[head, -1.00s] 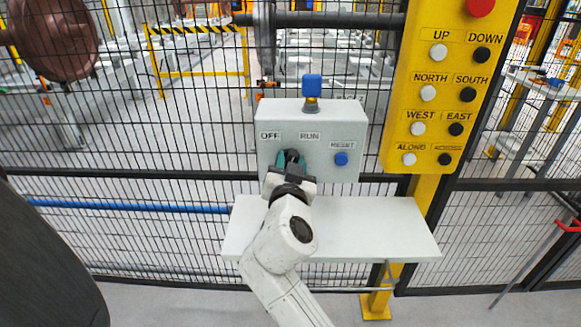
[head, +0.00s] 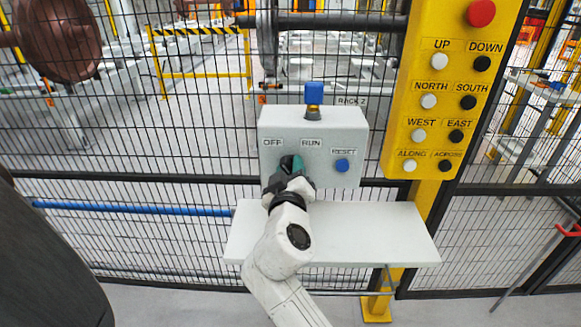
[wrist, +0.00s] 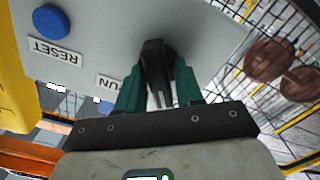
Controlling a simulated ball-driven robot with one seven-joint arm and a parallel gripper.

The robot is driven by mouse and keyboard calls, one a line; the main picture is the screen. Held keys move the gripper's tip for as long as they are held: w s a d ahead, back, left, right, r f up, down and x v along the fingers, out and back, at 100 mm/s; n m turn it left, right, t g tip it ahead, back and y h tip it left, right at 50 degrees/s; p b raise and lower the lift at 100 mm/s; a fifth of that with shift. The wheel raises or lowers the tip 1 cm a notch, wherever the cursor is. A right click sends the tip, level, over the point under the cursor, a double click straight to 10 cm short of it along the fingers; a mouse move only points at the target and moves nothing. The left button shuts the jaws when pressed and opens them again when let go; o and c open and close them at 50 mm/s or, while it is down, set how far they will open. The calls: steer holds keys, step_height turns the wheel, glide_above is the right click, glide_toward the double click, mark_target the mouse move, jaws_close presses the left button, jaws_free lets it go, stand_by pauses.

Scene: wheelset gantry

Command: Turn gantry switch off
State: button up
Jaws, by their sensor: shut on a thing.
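The grey control box (head: 340,120) has OFF, RUN and RESET labels and sits above a white shelf (head: 350,230). A black rotary switch knob (wrist: 154,62) is on its face below the OFF and RUN labels. My gripper (head: 293,163) is at the box face, with its teal fingers on either side of the knob. The wrist view shows my gripper (wrist: 158,88) shut on the knob. In the head view the gripper hides most of the knob, so its pointing direction is hard to read.
A blue RESET button (head: 342,165) is right of the knob. A blue-capped lamp (head: 313,94) stands on the box. A yellow pendant panel (head: 440,90) with several buttons is at the right. Black mesh fence (head: 150,140) stands behind.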

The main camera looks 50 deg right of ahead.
steer(key=shift+f+n, duration=0.1)
steer(key=shift+n, duration=0.8)
steer(key=shift+p, duration=0.3)
steer(key=o, duration=0.8)
steer(key=shift+a, duration=0.1)
steer(key=shift+c, duration=0.2)
steer(key=b+v, duration=0.1)
steer(key=v, duration=0.9)
steer(key=shift+s+a, duration=0.25)
steer(key=shift+a, duration=0.05)
